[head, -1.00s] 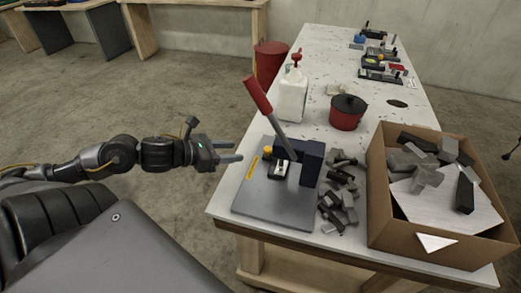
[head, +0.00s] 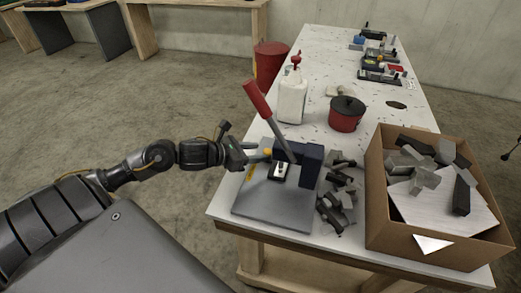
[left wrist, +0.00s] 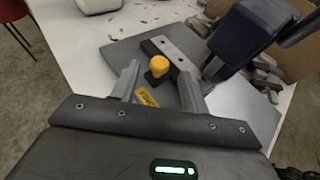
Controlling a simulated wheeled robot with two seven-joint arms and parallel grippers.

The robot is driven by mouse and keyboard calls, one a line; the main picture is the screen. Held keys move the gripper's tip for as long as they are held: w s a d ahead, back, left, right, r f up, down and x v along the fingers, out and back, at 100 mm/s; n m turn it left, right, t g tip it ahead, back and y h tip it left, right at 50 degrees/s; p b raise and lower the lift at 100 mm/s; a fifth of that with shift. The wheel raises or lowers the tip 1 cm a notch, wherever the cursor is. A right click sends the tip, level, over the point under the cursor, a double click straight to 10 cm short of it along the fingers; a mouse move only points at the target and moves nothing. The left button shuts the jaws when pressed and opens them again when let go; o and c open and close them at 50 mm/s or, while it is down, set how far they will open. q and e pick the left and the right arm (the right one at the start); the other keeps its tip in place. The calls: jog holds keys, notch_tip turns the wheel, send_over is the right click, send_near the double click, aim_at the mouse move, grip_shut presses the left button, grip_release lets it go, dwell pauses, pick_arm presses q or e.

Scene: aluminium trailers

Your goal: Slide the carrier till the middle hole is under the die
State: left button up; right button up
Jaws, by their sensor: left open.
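The carrier (left wrist: 176,52) is a dark bar with a pale metal top and small round holes. It lies on the grey base plate (head: 262,211) of the hand press. A yellow knob (left wrist: 158,65) stands at its near end; the knob also shows in the head view (head: 267,152). My left gripper (left wrist: 158,72) is open, with the knob seen between its fingertips and a gap on each side. In the head view my left gripper (head: 256,155) is at the press's left side. I cannot make out the die. My right gripper is not in view.
The press's red-handled lever (head: 258,97) leans up left. Loose grey pieces (head: 334,205) lie right of the press, beside a cardboard box (head: 378,213) of offcuts. A white bottle (head: 292,95) and red pot (head: 347,114) stand behind. Floor left of the table is clear.

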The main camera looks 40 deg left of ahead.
pick_arm(q)
jog(key=shift+x, duration=1.15)
jog(key=shift+c, duration=0.4)
grip_shut()
